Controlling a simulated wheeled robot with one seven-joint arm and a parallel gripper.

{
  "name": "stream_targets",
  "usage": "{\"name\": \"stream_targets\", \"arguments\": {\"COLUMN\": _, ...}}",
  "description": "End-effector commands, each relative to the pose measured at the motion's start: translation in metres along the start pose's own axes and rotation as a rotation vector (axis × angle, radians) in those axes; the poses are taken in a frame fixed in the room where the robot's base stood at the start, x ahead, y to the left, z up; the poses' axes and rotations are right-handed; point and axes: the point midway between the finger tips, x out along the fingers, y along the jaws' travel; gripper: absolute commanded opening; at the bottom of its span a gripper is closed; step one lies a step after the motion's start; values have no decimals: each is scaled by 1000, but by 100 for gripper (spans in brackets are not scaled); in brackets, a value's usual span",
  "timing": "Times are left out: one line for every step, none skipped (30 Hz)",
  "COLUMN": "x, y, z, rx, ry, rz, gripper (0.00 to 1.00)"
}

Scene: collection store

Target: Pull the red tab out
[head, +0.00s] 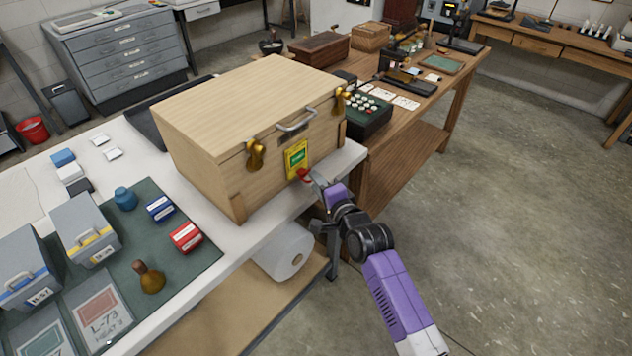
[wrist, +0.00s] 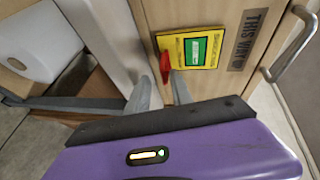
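The red tab (head: 303,175) sticks out at the lower edge of a yellow label with a green window (head: 297,160) on the front of a wooden crate (head: 215,180). In the wrist view the red tab (wrist: 165,64) is just beyond the fingertips, roughly in line with the gap between them. My gripper (head: 314,181) is close to the crate's front. In the wrist view my gripper (wrist: 159,82) shows two grey fingers apart, with no clear contact on the tab. The crate's lid is down, and brass latches (head: 255,155) and a metal handle (head: 297,120) show.
The crate stands on a white-topped bench (head: 250,222) near its edge. A paper roll (head: 284,250) hangs below the edge, close to my arm. A wooden table (head: 425,115) with a keypad device (head: 368,115) is behind right. The floor at right is clear.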

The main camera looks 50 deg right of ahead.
Motion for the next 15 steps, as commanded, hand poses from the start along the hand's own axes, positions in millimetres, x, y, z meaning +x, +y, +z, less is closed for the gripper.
{"name": "stream_targets", "arguments": {"x": 0, "y": -1, "z": 0, "rx": 0, "ry": 0, "rz": -2, "gripper": 27}}
{"name": "stream_targets", "arguments": {"x": 0, "y": -2, "z": 0, "rx": 0, "ry": -1, "rz": -3, "gripper": 27}}
{"name": "stream_targets", "arguments": {"x": 0, "y": -2, "z": 1, "rx": 0, "ry": -1, "rz": -4, "gripper": 27}}
{"name": "stream_targets", "arguments": {"x": 0, "y": -2, "z": 1, "rx": 0, "ry": -1, "rz": -5, "gripper": 27}}
{"name": "stream_targets", "arguments": {"x": 0, "y": -3, "z": 1, "rx": 0, "ry": -1, "rz": -5, "gripper": 27}}
{"name": "stream_targets", "arguments": {"x": 0, "y": -3, "z": 1, "rx": 0, "ry": -1, "rz": -6, "gripper": 27}}
{"name": "stream_targets", "arguments": {"x": -1, "y": -3, "z": 1, "rx": 0, "ry": -1, "rz": -6, "gripper": 27}}
{"name": "stream_targets", "arguments": {"x": -2, "y": -3, "z": 1, "rx": -1, "ry": -1, "rz": -6, "gripper": 27}}
{"name": "stream_targets", "arguments": {"x": -5, "y": -3, "z": 1, "rx": -1, "ry": -1, "rz": -6, "gripper": 27}}
{"name": "stream_targets", "arguments": {"x": -8, "y": -3, "z": 1, "rx": -1, "ry": -1, "rz": -6, "gripper": 27}}
{"name": "stream_targets", "arguments": {"x": -12, "y": -2, "z": 1, "rx": -1, "ry": -1, "rz": -6, "gripper": 27}}
{"name": "stream_targets", "arguments": {"x": -18, "y": -2, "z": 1, "rx": -1, "ry": -1, "rz": -6, "gripper": 27}}
{"name": "stream_targets", "arguments": {"x": -23, "y": -2, "z": 1, "rx": -1, "ry": -1, "rz": -6, "gripper": 27}}
{"name": "stream_targets", "arguments": {"x": -28, "y": -2, "z": 1, "rx": -1, "ry": -1, "rz": -6, "gripper": 27}}
{"name": "stream_targets", "arguments": {"x": -35, "y": -1, "z": 1, "rx": -1, "ry": -1, "rz": -5, "gripper": 27}}
